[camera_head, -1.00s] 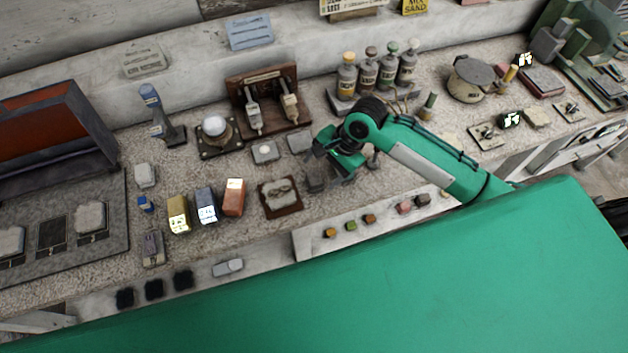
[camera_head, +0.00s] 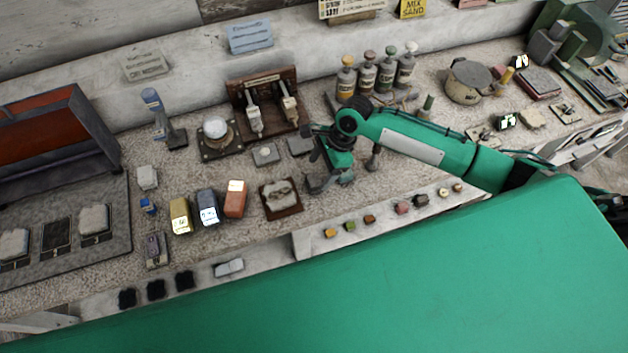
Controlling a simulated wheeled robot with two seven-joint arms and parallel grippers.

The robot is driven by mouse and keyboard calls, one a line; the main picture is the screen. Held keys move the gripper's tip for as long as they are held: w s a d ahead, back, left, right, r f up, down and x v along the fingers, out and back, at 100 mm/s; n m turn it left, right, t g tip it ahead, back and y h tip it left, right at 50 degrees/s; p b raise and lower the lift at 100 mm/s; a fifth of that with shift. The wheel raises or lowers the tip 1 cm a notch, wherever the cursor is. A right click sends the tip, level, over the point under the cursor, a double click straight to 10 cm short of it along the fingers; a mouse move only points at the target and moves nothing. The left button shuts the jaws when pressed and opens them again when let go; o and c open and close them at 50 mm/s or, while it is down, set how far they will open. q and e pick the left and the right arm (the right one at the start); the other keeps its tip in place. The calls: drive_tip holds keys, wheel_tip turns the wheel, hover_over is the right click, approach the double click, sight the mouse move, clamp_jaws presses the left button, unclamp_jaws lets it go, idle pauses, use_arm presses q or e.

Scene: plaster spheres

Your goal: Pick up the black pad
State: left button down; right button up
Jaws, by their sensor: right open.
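Several small black pads sit in a row on the front ledge at the lower left, including a left one (camera_head: 127,298), a middle one (camera_head: 155,290) and a right one (camera_head: 184,280). A flat black square (camera_head: 56,235) also lies in the grey tray at the left. My right gripper (camera_head: 331,182) is open, pointing down over the worktop right of the small framed plaque (camera_head: 281,197). A dark grey pad beside its fingers is mostly hidden by them. I cannot tell whether they touch it. My left gripper is out of view.
Two grey pads, a left one (camera_head: 265,154) and a right one (camera_head: 300,145), lie behind the plaque. A lever panel (camera_head: 268,100) and several bottles (camera_head: 367,73) stand behind. Gold, slate and orange blocks (camera_head: 208,207) stand left. Coloured knobs (camera_head: 369,219) line the front ledge.

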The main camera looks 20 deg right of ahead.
sight(314, 179)
drive_tip(key=shift+a+f+p, duration=0.25)
drive_tip(key=shift+f+p, duration=0.15)
drive_tip(key=shift+f, duration=0.15)
drive_tip(key=p+x, duration=0.1)
drive_tip(key=x, duration=0.2)
drive_tip(key=shift+f, duration=0.25)
drive_tip(key=shift+a+f, duration=0.15)
drive_tip(key=shift+f, duration=0.2)
drive_tip(key=shift+c, duration=0.4)
drive_tip(key=c, duration=1)
